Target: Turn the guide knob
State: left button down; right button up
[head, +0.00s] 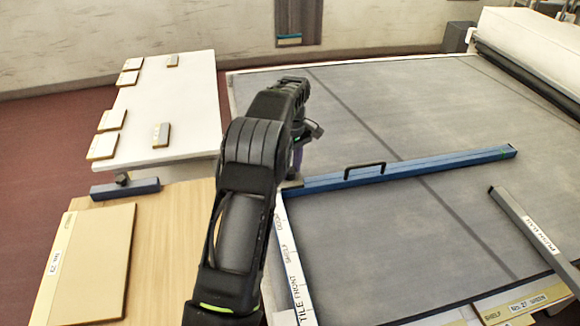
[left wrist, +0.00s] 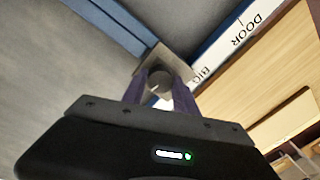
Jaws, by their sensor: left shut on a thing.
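The guide is a long blue bar (head: 420,168) with a black handle, lying across the grey belt. A grey metal plate (head: 290,184) sits at its left end, by the white labelled rail. In the left wrist view the round grey guide knob (left wrist: 159,82) stands on this square plate (left wrist: 148,62). My left gripper (left wrist: 158,90) has its purple fingers on both sides of the knob and is shut on it. In the head view my left arm hides the knob and most of the gripper (head: 297,152). My right gripper is in neither view.
A white table (head: 185,95) with several small tan blocks stands at the left. A blue block with a dark knob (head: 122,179) and a tan board (head: 95,265) lie nearer. A dark labelled bar (head: 530,230) lies at the right. The belt beyond the guide is clear.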

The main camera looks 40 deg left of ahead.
pick_arm(q)
jog(key=c, duration=0.9)
grip_release()
jog(key=shift+c, duration=0.2)
